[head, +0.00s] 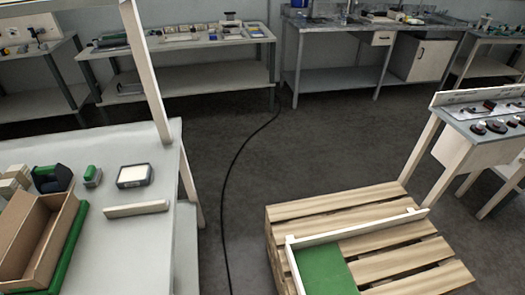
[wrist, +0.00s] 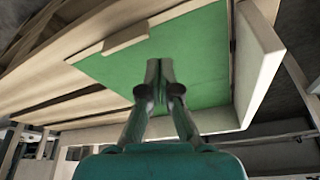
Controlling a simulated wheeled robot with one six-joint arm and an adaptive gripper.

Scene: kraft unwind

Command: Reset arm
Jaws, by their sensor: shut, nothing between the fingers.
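My gripper (wrist: 159,72) shows in the wrist view with its two fingers together, shut and empty. Behind the fingertips in that view is a green panel (wrist: 205,60) with pale wooden edging, lying on wooden slats. The same green panel (head: 325,272) shows in the head view on a slatted wooden pallet (head: 385,235). My arm and gripper do not show in the head view. I cannot tell whether the fingertips touch the panel.
At left a grey table (head: 130,245) holds an open cardboard box (head: 60,215), a pale bar (head: 136,209) and small items. A black cable (head: 229,175) crosses the floor. A control desk (head: 490,135) stands at right, benches along the back. Floor between table and pallet is otherwise clear.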

